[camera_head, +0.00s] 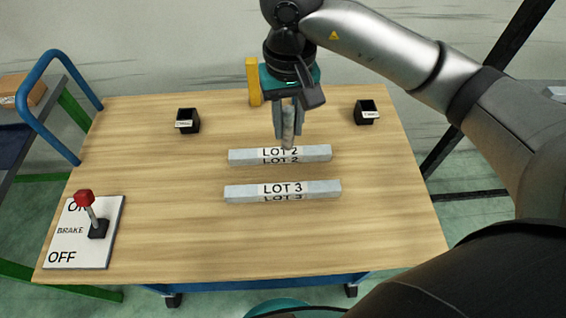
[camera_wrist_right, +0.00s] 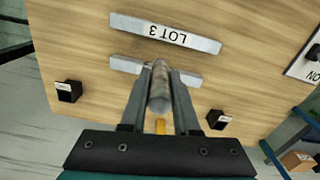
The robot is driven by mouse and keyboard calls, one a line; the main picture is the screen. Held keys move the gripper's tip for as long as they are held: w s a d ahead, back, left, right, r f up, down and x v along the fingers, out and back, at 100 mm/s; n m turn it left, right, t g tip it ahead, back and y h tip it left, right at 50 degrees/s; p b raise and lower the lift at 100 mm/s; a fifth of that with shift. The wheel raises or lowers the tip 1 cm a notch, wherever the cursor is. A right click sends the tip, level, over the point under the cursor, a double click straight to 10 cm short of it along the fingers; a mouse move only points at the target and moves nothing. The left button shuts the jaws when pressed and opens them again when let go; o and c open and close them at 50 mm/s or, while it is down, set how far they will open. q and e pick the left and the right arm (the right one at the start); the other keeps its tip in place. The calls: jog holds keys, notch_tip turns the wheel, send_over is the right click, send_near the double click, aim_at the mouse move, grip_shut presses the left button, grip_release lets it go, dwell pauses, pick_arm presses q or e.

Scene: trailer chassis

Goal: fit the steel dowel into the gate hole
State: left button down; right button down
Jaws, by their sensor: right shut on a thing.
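My right gripper (camera_head: 289,118) is shut on a grey steel dowel (camera_wrist_right: 159,88), above the back middle of the table. The dowel also shows between the fingers in the head view (camera_head: 288,128), pointing down. Its lower end appears just behind or over the LOT 2 bar (camera_head: 245,157); I cannot tell the gap. Two small black blocks with white labels, one at the back left (camera_head: 187,121) and one at the back right (camera_head: 366,112), stand on the table. I cannot make out which thing holds the gate hole. My left gripper is not in view.
The LOT 3 bar (camera_head: 240,194) lies in front of the LOT 2 bar on the wooden table (camera_head: 180,235). A yellow post (camera_head: 253,82) stands at the back edge. A red-knobbed brake lever (camera_head: 86,198) stands on a plate at the front left. The front middle is clear.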

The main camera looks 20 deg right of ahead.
notch_tip(320, 180, down, 14)
jog(key=shift+w+f+b, duration=0.1)
jog(key=shift+f+b, duration=0.1)
jog(key=shift+b, duration=0.55)
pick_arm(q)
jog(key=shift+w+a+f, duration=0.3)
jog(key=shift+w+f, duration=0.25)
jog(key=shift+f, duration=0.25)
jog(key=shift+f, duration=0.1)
pick_arm(e)
jog(key=shift+f, duration=0.15)
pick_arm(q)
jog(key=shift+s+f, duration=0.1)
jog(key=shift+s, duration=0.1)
pick_arm(e)
jog(key=c, duration=0.7)
grip_release()
jog(key=shift+o, duration=0.2)
